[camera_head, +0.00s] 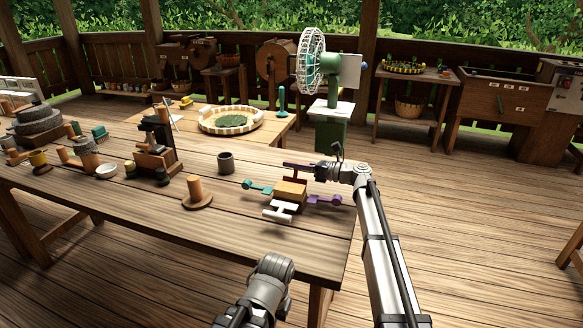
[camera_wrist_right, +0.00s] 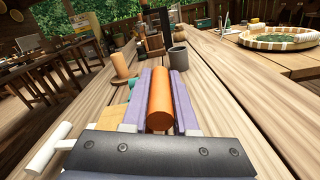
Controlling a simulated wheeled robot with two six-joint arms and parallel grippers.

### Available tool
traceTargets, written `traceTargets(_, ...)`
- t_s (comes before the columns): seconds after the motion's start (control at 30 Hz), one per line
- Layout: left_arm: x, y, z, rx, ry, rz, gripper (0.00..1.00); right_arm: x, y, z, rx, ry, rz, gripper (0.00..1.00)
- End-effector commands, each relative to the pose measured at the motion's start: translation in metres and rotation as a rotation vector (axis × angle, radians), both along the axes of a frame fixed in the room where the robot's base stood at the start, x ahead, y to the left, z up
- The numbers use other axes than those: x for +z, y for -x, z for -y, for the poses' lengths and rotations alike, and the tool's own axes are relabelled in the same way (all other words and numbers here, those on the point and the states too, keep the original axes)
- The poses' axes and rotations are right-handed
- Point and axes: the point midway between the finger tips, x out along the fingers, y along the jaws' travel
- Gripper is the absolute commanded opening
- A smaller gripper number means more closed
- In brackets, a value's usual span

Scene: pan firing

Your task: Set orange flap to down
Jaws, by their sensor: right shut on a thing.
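A small wooden block (camera_head: 290,190) stands near the table's right end, with a teal lever (camera_head: 257,187) on its left, a purple lever (camera_head: 324,200) on its right and a white T-shaped handle (camera_head: 278,212) at the front. My right gripper (camera_head: 292,165) reaches in from the right just behind the block. In the wrist view its two lavender fingers (camera_wrist_right: 160,90) are shut on the orange flap's round bar (camera_wrist_right: 160,103), which lies lengthwise between them. In the head view the orange flap is mostly hidden by the gripper, and its tilt cannot be told.
A dark grey cup (camera_head: 226,163) and a wooden peg on a round base (camera_head: 197,195) stand left of the block. A green fan (camera_head: 328,75) stands behind the table. A round basket tray (camera_head: 231,119) lies on the rear table. Bare tabletop surrounds the block.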

Motion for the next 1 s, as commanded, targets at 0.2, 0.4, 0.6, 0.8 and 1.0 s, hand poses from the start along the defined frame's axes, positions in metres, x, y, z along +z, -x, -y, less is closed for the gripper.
traceTargets(0.2,-0.012,0.0,0.0,0.0,0.0,0.0,0.0,-0.013,-0.014,0.005,0.001,-0.061,-0.197,0.0)
traceTargets(0.4,-0.023,0.0,0.0,0.0,0.0,0.0,0.0,-0.024,-0.024,0.008,0.001,-0.119,-0.377,0.0)
traceTargets(0.6,-0.034,0.0,0.0,0.0,0.0,0.0,0.0,-0.035,-0.031,0.01,0.002,-0.174,-0.547,0.0)
traceTargets(0.8,-0.044,0.0,0.0,0.0,0.0,0.0,0.0,-0.045,-0.035,0.012,0.002,-0.22,-0.688,0.0)
traceTargets(1.0,-0.051,0.0,0.0,0.0,0.0,0.0,0.0,-0.051,-0.037,0.013,0.002,-0.252,-0.789,0.0)
